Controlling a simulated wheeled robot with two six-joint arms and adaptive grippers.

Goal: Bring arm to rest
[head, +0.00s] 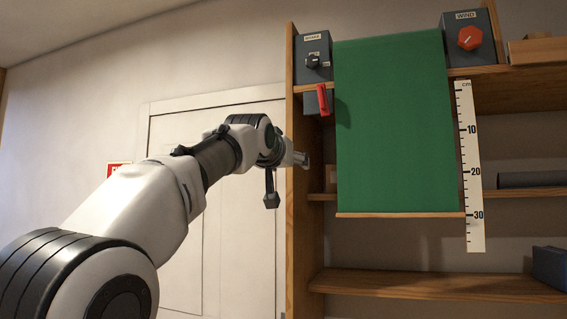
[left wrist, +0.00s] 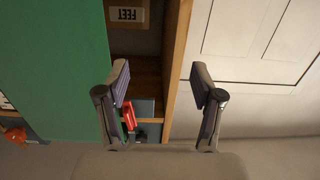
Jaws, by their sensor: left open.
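My left arm comes in from the lower left of the head view and reaches to the left side of the wooden shelf unit. My left gripper (head: 286,176) is beside the shelf's left upright, in front of the white door. In the left wrist view the gripper (left wrist: 160,88) has its two fingers wide apart with nothing between them. The shelf's side edge and part of the door show behind the gap. My right gripper is not in view.
A green blind (head: 395,125) hangs on the shelf unit (head: 440,283), beside a centimetre scale (head: 470,165). A red lever (head: 322,99) sits below a grey box with a black knob (head: 313,60). A box with a red knob (head: 470,38) labelled WIND stands right. The door (head: 225,250) is left.

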